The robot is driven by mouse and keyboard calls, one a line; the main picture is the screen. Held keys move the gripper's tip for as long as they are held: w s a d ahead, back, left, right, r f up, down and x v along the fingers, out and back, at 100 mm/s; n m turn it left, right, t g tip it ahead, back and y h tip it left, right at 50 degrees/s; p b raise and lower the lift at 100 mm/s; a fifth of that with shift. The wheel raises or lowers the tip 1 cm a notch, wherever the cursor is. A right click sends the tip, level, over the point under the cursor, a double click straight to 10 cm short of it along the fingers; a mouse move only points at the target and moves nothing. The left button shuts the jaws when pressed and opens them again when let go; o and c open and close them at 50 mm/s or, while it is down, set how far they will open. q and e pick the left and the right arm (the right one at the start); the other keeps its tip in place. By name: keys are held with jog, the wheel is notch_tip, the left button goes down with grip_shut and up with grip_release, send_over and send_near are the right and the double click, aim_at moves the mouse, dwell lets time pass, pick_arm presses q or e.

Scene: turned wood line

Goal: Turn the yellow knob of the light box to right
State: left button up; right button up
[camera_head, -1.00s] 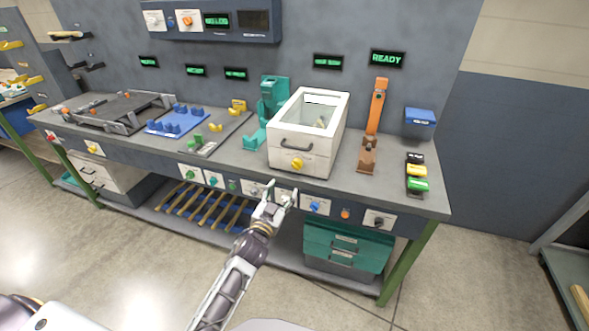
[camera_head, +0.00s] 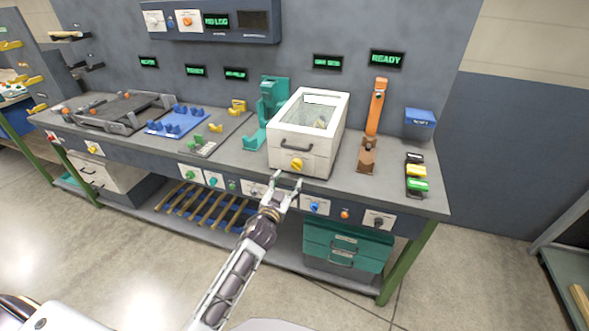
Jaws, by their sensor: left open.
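The light box (camera_head: 318,153) is a white box with a glass lid, standing on the grey bench. My left gripper (camera_head: 288,177) is open and empty. Its fingers point up towards the box, at the bench's front edge, just below the yellow knob in the picture. A gap shows between the fingertips and the knob. My right gripper is not in view.
A teal clamp (camera_head: 270,103) stands behind left. Knobs line the front panel, such as a blue one (camera_head: 315,207).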

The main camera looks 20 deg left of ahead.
aim_at(295, 168)
pick_arm(q)
jog(key=shift+w, duration=2.45)
jog(key=shift+w+d, duration=0.1)
jog(key=shift+w, duration=1.7)
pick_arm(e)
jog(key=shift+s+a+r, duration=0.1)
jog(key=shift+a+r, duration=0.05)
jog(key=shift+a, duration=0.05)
